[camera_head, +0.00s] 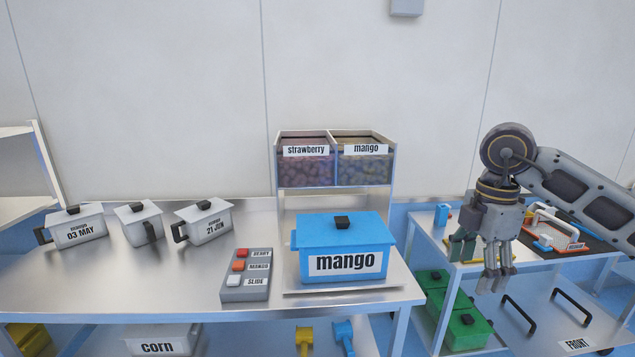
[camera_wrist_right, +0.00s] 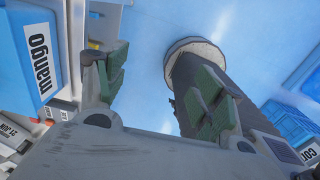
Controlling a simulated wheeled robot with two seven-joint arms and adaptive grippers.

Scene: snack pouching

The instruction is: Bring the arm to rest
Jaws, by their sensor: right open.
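My right gripper (camera_head: 495,280) hangs fingers-down at the right in the head view, in front of the side table and to the right of the blue mango box. It is open and empty. In the right wrist view its two green-padded fingers (camera_wrist_right: 160,95) stand apart with nothing between them. Past the fingers I see blue floor and a dark column with a pale round end. My left gripper is not in view.
A blue mango box (camera_head: 343,245) stands on the steel table (camera_head: 130,280) below strawberry and mango bins (camera_head: 336,165). Three white containers (camera_head: 142,225) and a button panel (camera_head: 246,276) are to its left. A side table (camera_head: 520,258) and green boxes (camera_head: 455,318) are near the gripper.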

